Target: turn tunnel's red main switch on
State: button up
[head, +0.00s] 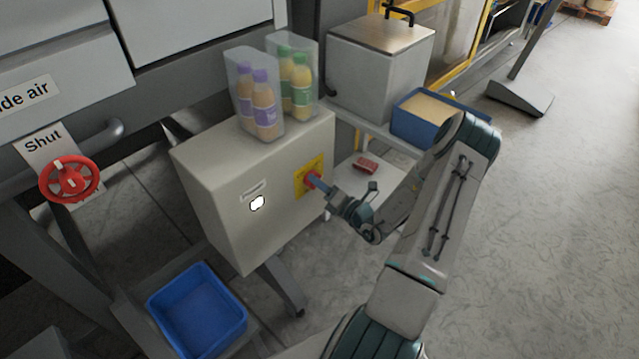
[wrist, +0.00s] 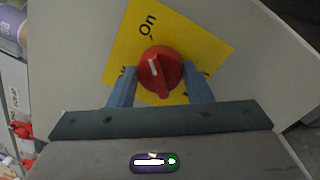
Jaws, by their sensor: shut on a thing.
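The red main switch (wrist: 158,78) is a round knob with a handle bar on a yellow plate (wrist: 190,35), on the front of a pale cabinet (head: 255,135). In the head view the switch (head: 311,179) is partly covered by my fingers. My gripper (wrist: 160,88) is shut on the knob, one blue finger on each side. The white mark on the knob points roughly toward the word "On" in the wrist view. Other lettering beside the fingers is mostly hidden. The label on the cabinet is too small to read.
Two clear bins of bottles (head: 256,95) stand on the cabinet. A steel box (head: 375,75) and a blue tray (head: 398,130) are behind it. A red valve wheel (head: 68,180) marked "Shut" is at left. A blue crate (head: 240,320) is below.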

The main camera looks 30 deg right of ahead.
jog(key=o, duration=1)
jog(key=shift+s+d, duration=0.1)
jog(key=shift+s, duration=0.05)
jog(key=v, duration=1.3)
jog(key=shift+s+b, duration=0.35)
jog(key=shift+b, duration=0.05)
